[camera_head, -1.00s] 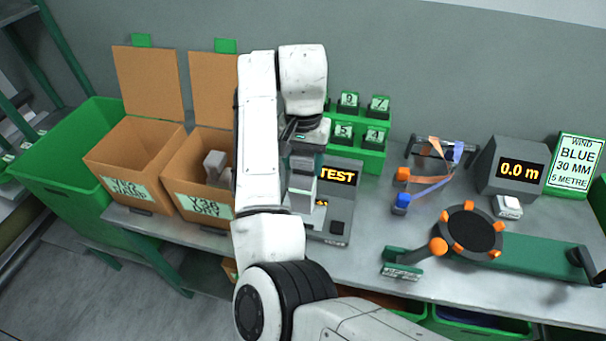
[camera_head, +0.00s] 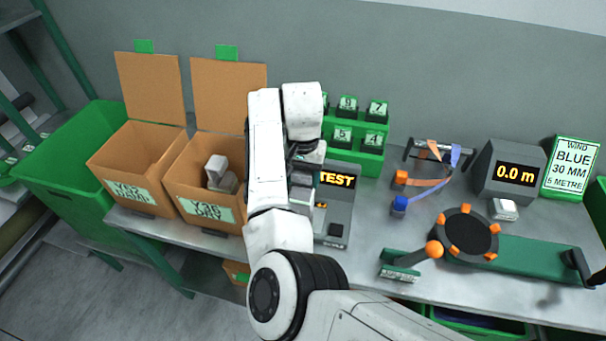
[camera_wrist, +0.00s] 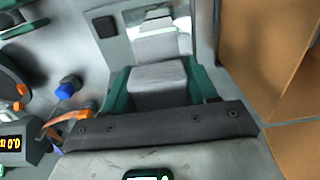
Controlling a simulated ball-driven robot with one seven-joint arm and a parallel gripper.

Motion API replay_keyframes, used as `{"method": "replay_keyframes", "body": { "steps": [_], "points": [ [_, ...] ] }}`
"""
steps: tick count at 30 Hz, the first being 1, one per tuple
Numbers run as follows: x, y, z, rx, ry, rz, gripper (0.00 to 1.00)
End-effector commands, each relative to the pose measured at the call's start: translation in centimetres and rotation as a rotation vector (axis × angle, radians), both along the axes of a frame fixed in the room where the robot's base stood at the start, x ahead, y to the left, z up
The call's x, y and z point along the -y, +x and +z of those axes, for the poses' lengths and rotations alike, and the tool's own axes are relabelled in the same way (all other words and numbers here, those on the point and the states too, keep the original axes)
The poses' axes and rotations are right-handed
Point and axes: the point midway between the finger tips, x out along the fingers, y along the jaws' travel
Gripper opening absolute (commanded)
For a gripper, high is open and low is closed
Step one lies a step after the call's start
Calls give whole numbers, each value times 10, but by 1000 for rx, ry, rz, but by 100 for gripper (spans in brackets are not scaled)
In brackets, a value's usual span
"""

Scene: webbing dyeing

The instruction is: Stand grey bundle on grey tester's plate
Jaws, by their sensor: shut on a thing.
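The grey tester (camera_head: 343,208) stands on the bench with a lit TEST display. My gripper (camera_head: 303,172) is over its left part, partly hidden by my arm. In the wrist view, my gripper (camera_wrist: 160,88) has its green fingers on both sides of a grey bundle (camera_wrist: 158,78) and is shut on it. A paler block-like part shows just beyond the bundle; I cannot tell whether it belongs to the bundle or to the plate. The tester's face also shows in the wrist view (camera_wrist: 112,48). Contact between bundle and plate cannot be told.
Two open cardboard boxes (camera_head: 206,212) stand left of the tester; the right one holds grey bundles (camera_head: 217,170). A green rack (camera_head: 362,157) is behind the tester. Blue and orange webbing (camera_head: 428,182), a winder (camera_head: 467,235) and a 0.0 m meter (camera_head: 512,172) are to the right.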

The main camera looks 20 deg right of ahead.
Motion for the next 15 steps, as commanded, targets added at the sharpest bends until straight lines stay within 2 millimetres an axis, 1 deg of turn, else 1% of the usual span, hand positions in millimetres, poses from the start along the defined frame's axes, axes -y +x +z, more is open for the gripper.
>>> {"method": "replay_keyframes", "body": {
  "steps": [2,3,10,15],
  "points": [
    [0,0,-3,-1,-1,0,3],
    [0,0,-2,-1,-1,0,61],
    [0,0,-2,0,0,0,83],
    [0,0,-2,0,0,0,83]
  ]
}}
